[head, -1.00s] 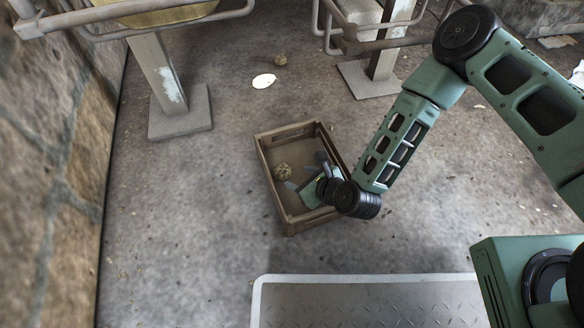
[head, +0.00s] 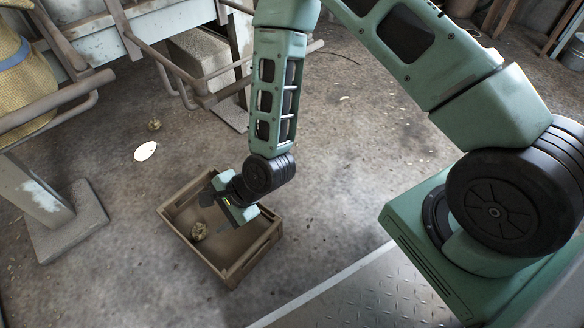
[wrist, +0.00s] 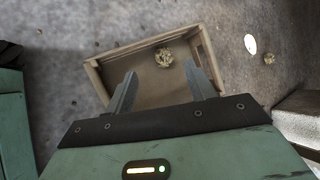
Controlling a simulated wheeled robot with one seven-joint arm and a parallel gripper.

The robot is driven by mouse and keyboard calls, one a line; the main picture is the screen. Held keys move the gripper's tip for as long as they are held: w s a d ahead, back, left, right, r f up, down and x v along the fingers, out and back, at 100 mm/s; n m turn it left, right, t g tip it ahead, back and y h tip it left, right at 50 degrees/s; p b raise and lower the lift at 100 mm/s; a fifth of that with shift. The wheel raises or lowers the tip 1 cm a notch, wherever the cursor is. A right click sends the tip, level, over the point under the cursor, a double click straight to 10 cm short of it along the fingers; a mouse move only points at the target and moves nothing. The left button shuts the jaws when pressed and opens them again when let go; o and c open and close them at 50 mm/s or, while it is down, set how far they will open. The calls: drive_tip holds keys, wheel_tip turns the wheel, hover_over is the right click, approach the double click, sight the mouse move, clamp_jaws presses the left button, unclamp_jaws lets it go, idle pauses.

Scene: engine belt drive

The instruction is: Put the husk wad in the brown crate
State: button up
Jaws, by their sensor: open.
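A small round tan-brown husk wad (head: 199,230) lies on the floor of the brown crate (head: 225,275), an open wooden box on the ground. In the wrist view the wad (wrist: 163,57) lies inside the crate (wrist: 146,44), close to one long wall and apart from my fingers. My gripper (wrist: 159,70) is open and empty, its two fingers spread over the crate, pointing towards the wad. In the head view the gripper is over the crate's far right part, partly hidden by my wrist. A second similar brown ball (head: 154,125) lies on the floor outside; it also shows in the wrist view (wrist: 269,58).
A flat white disc (head: 145,151) lies on the floor near the outside ball. A bench or machine frame with metal rails (head: 185,75) stands at the back, with a footed post (head: 66,225) at the left. Concrete floor around the crate is mostly clear.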

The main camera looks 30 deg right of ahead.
drive_tip(key=s+d+r+n+g+h, duration=0.1)
drive_tip(key=s+d+r+n+h, duration=0.1)
drive_tip(key=s+r+n, duration=0.3)
drive_tip(key=s+d+r+n+g+h, duration=0.1)
drive_tip(key=s+d+r+n+h, duration=0.1)
drive_tip(key=s+d+r+n, duration=0.3)
drive_tip(key=s+d+r+n+g+h, duration=0.1)
drive_tip(key=s+d+r+n, duration=0.3)
drive_tip(key=r+n, duration=0.8)
wheel_tip(320, 180, up, 4)
drive_tip(key=shift+s+d+f+g+h, duration=0.15)
drive_tip(key=shift+s+g+h, duration=0.25)
drive_tip(key=shift+s+h, duration=0.4)
wheel_tip(320, 180, up, 52)
drive_tip(key=p, duration=5.1)
drive_tip(key=shift+f, duration=0.25)
